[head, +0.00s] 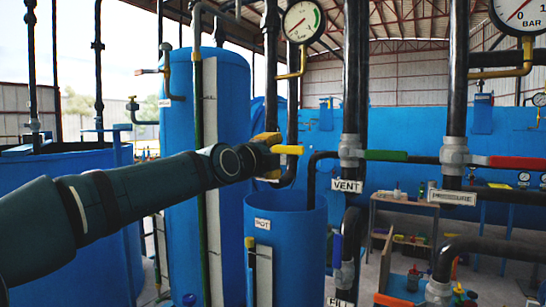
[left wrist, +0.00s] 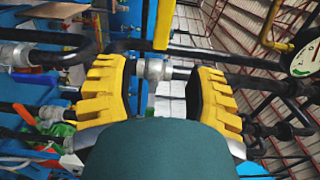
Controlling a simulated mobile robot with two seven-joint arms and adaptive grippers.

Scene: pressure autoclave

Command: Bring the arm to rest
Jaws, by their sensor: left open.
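My left arm reaches in from the left in the head view, roughly level. Its left gripper (head: 267,155), with yellow fingers, is in front of the pipework above an open-topped blue pot (head: 286,221). The left wrist view shows the gripper (left wrist: 158,88) with its fingers wide apart and nothing held between them. A yellow bar (head: 290,149), apparently a valve handle, sticks out to the right of the gripper; its left end is hidden. It also shows beyond the fingers in the left wrist view (left wrist: 164,22). My right gripper is not in view.
Right of the gripper stand dark vertical pipes with a green handle (head: 386,155) by the VENT label (head: 347,186) and a red handle (head: 508,162). A pressure gauge (head: 303,21) hangs above. A tall blue tank (head: 224,110) stands behind my arm.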

